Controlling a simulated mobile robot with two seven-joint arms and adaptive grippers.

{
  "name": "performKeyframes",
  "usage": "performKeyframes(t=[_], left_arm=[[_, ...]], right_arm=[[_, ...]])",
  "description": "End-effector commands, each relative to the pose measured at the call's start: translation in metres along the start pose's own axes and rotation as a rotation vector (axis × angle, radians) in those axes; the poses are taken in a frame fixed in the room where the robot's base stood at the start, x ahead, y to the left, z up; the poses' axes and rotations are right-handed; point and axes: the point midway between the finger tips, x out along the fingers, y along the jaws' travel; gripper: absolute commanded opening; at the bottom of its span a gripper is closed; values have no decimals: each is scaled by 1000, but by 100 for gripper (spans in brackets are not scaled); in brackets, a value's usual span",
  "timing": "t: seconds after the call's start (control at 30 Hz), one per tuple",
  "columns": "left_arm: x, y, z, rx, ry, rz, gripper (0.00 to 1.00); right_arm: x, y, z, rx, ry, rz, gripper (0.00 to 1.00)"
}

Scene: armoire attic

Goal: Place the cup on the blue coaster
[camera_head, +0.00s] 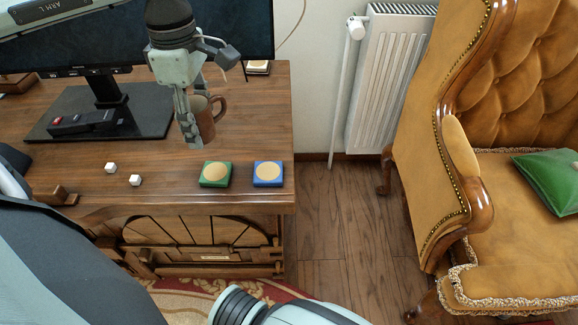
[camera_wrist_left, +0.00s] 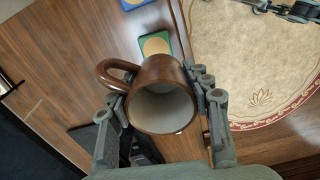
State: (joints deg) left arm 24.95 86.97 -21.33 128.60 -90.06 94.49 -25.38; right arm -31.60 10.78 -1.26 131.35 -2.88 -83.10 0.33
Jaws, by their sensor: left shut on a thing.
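A brown cup (camera_head: 204,118) with a handle is held by my left gripper (camera_head: 190,130) above the desk, behind the coasters. In the left wrist view the cup (camera_wrist_left: 161,95) sits between the two fingers of the left gripper (camera_wrist_left: 163,112), its pale inside facing the camera and its handle to the left. The blue coaster (camera_head: 268,183) with a round tan centre lies near the desk's front right corner. The green coaster (camera_head: 204,183) lies just left of it. In the left wrist view, the green coaster (camera_wrist_left: 143,43) is partly hidden by the cup.
The wooden desk (camera_head: 262,120) also bears a monitor stand (camera_head: 150,112) and two small white cubes (camera_head: 135,180). A white radiator (camera_head: 388,85) and a tan armchair (camera_head: 450,150) with a green cushion (camera_head: 553,180) stand to the right. Bare floor shows between desk and armchair.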

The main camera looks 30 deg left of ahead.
Motion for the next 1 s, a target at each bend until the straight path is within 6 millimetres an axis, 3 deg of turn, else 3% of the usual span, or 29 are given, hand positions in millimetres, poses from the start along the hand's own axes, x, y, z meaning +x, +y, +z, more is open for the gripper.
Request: performKeyframes(t=[0.17,0.3,0.6,0.87,1.0], left_arm=[[8,2,17,7,-10,-3,14],[22,7,42,9,-11,-3,14],[59,18,101,5,-5,-2,14],[74,21,115,2,0,-1,14],[92,20,114,1,1,-3,14]], right_arm=[[4,-2,-1,1,3,-6,40],[22,-6,2,1,-11,-16,40],[41,-9,4,0,-17,-27,40],[46,-10,6,0,-19,-29,40],[47,-10,6,-1,-20,-29,40]])
